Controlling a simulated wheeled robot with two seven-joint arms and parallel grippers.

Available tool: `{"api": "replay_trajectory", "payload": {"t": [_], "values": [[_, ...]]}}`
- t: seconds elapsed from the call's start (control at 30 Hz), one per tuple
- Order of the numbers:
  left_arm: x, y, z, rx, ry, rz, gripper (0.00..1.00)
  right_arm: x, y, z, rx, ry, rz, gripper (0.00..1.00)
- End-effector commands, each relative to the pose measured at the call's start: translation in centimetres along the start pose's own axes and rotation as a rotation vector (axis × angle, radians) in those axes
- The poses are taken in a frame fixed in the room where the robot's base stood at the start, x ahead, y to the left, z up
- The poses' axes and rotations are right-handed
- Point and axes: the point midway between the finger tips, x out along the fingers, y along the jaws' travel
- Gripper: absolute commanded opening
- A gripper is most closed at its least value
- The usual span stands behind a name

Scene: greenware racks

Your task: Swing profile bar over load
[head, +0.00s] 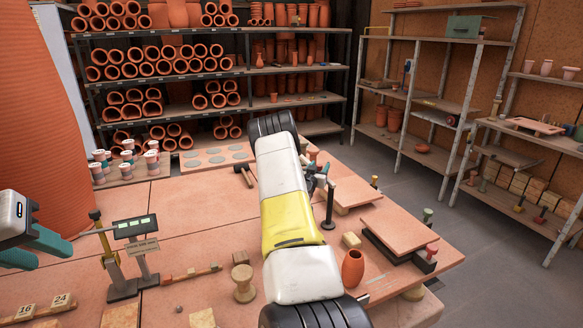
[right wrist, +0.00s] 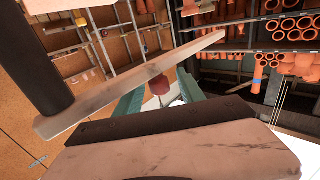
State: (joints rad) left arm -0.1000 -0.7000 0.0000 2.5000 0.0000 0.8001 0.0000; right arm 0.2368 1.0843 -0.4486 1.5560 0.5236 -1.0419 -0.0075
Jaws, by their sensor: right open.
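A long, flat pale bar (right wrist: 130,85) runs diagonally across the right wrist view. Its lower-left end is beside a dark round post (right wrist: 38,60). A dark red knob-like thing (right wrist: 158,85) shows between the teal fingers of my right gripper (right wrist: 162,92), which is open; I cannot tell if they touch it. A pale slab with a dark edge strip (right wrist: 180,148) fills the bottom of that view. In the head view my own arm mostly hides the right gripper, near a black post (head: 329,203) and a pinkish board (head: 353,190). My left gripper (head: 36,248) is open and empty at the left edge.
A pinkish slab on a dark frame (head: 400,225), an orange vase (head: 352,268) and a wooden spool (head: 242,284) stand on the table's right part. A scale-like stand (head: 130,255) and several cups (head: 126,160) are at left. Racks of clay pipes (head: 125,55) stand behind.

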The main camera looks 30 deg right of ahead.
Motion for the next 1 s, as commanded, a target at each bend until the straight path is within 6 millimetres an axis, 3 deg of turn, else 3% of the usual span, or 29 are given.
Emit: {"api": "replay_trajectory", "payload": {"t": [0.03,0.27,1.0], "values": [[0.00,0.00,0.00,0.000,0.000,0.000,0.36,-0.01,0.01,0.00,0.000,0.000,0.000,0.46],[0.00,0.00,0.00,0.000,0.000,0.000,0.36,-0.03,0.00,0.00,0.000,0.000,0.000,0.01],[0.00,0.00,0.00,0.000,0.000,0.000,0.36,-0.04,-0.01,0.00,0.001,0.000,0.000,0.00]]}}
